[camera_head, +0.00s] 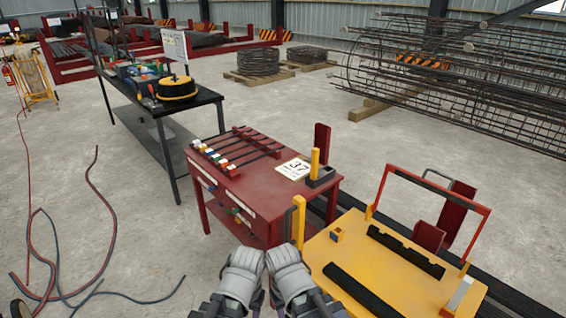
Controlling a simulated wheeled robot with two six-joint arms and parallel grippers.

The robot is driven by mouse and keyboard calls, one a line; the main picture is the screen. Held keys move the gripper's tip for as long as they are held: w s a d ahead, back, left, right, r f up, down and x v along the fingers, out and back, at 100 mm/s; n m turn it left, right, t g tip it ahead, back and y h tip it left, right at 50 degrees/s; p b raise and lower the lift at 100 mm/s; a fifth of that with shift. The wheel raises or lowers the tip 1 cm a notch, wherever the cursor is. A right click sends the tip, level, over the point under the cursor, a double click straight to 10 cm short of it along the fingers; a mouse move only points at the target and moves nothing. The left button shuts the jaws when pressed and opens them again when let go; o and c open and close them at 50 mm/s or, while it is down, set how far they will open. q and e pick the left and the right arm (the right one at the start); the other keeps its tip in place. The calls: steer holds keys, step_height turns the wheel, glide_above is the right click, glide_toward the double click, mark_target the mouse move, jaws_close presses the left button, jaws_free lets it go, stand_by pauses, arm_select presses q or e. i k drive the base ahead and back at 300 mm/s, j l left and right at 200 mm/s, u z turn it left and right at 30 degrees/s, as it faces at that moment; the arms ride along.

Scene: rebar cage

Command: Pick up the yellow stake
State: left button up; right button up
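A yellow stake (315,163) stands upright in a dark holder (320,177) at the right corner of the red table (262,195). A second upright yellow piece (298,220) stands lower, between the red table and the yellow cart; I cannot tell whether it is a stake or part of the cart. My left gripper (246,262) and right gripper (283,258) are side by side at the bottom centre, in front of the red table and apart from the stake in its holder. Their fingers are not clear, so I cannot tell whether they are open or shut.
A yellow cart (375,255) with a red frame stands at right. A black table (160,105) stands behind left. Loose hoses (100,210) lie on the left floor. A rebar cage (460,80) is at back right.

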mark_target(316, 151)
steer(key=i+j+u, duration=0.55)
steer(key=i+u, duration=0.2)
steer(key=i+j+u, duration=0.1)
steer(key=i+u, duration=0.25)
steer(key=i+z, duration=0.1)
steer(key=i, duration=0.35)
steer(key=i+j+z, duration=0.1)
steer(key=i, duration=0.4)
steer(key=i+z, duration=0.2)
steer(key=z, duration=0.15)
steer(key=i+z, duration=0.2)
steer(key=z, duration=0.2)
steer(key=i+z, duration=0.15)
steer(key=z, duration=0.2)
steer(key=i+z, duration=0.2)
steer(key=z, duration=0.2)
steer(key=i+l+z, duration=0.1)
steer(key=z, duration=0.25)
steer(key=i+j+z, duration=0.1)
steer(key=i+z, duration=0.15)
steer(key=z, duration=0.15)
steer(key=i+j+z, duration=0.1)
steer(key=z, duration=0.25)
steer(key=i, duration=0.1)
